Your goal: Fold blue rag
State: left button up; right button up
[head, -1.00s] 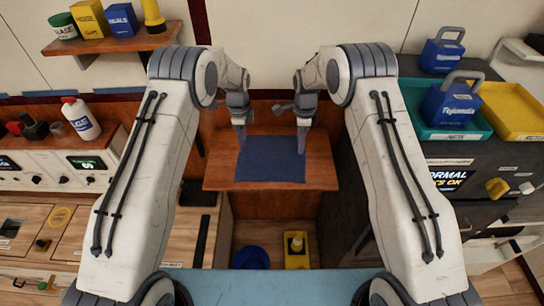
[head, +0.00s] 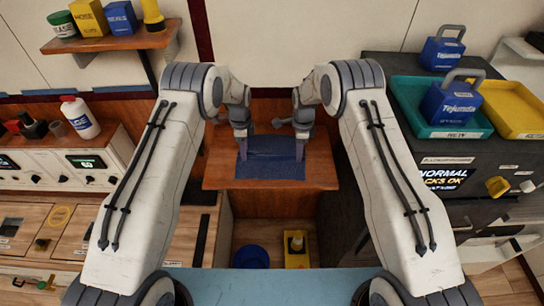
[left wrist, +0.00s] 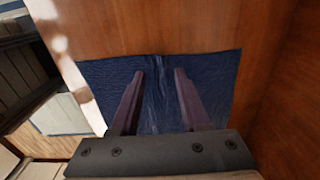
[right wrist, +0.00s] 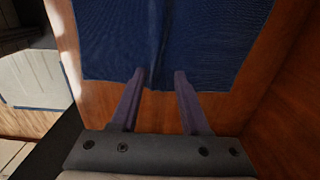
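The blue rag (head: 270,170) lies on the wooden shelf, mostly spread, with wrinkles toward its far side. In the right wrist view the right fingers (right wrist: 160,74) are apart at the rag's edge (right wrist: 200,40), with a crease running to the gap. Contact with the cloth cannot be told.
The wooden shelf (head: 225,180) has bare margins around the rag and a side panel on its right. Below are a blue round container (head: 250,257) and a yellow item (head: 296,250). A teal tray (head: 420,125) and yellow tray (head: 515,110) stand at right.

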pick_arm(q)
grip_shut()
pick_arm(e)
grip_shut()
jog(key=shift+s, duration=0.1)
pick_arm(q)
jog(key=shift+r, duration=0.1)
pick_arm(e)
jog(key=shift+r, duration=0.1)
